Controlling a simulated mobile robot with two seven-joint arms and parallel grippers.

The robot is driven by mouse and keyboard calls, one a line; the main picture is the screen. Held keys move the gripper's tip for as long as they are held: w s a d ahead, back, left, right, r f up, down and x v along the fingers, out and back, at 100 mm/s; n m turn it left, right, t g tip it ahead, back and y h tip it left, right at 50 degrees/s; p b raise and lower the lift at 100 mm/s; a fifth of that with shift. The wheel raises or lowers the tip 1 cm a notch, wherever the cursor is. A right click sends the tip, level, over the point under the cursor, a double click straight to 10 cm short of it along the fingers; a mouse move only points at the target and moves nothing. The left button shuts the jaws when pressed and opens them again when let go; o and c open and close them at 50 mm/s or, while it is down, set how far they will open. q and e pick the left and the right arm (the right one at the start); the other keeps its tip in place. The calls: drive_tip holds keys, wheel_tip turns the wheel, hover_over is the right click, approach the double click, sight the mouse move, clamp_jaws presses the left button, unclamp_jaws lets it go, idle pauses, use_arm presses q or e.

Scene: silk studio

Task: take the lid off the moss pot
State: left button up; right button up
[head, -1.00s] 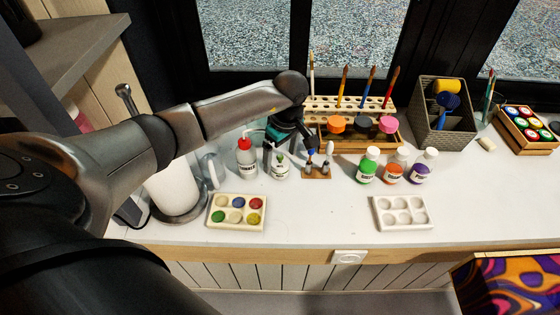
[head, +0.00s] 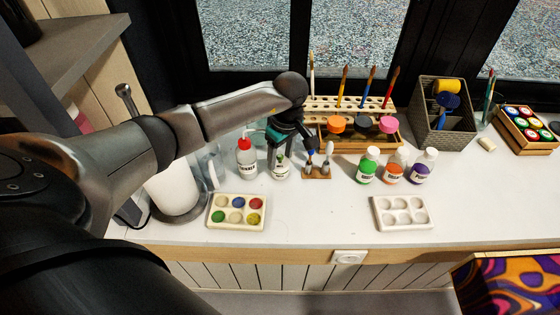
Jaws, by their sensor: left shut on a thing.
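A small pale pot (head: 280,171) with a white label stands upright on the white counter, left of the brush stand. It appears to be the moss pot, though I cannot read its label. My left gripper (head: 283,148) is right over it, with dark fingers pointing down at its top. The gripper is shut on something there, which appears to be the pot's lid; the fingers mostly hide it. I cannot tell whether the lid is apart from the pot. My right gripper is not in view.
A red-capped bottle (head: 245,158) stands close on the left, and a small brush stand (head: 317,174) on the right. The wooden rack (head: 360,140) is behind. Green (head: 368,166), orange (head: 394,168) and purple (head: 424,167) bottles stand farther right. The counter between the two palettes is clear.

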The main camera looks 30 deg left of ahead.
sight(284, 162)
use_arm(q)
drive_tip(key=shift+c, duration=0.3)
drive_tip(key=shift+w+d+r, duration=0.25)
drive_tip(key=shift+d+r, duration=0.05)
drive_tip(key=shift+r, duration=0.05)
wheel_tip(284, 162, up, 11)
drive_tip(key=w+d+b, duration=0.1)
drive_tip(key=w+d, duration=0.4)
drive_tip(key=d, duration=0.3)
drive_tip(key=w+d+b, duration=0.1)
drive_tip(key=w+d, duration=0.4)
drive_tip(key=d, duration=0.3)
drive_tip(key=shift+d+b, duration=0.25)
drive_tip(key=shift+b, duration=0.15)
drive_tip(key=shift+a+f, duration=0.1)
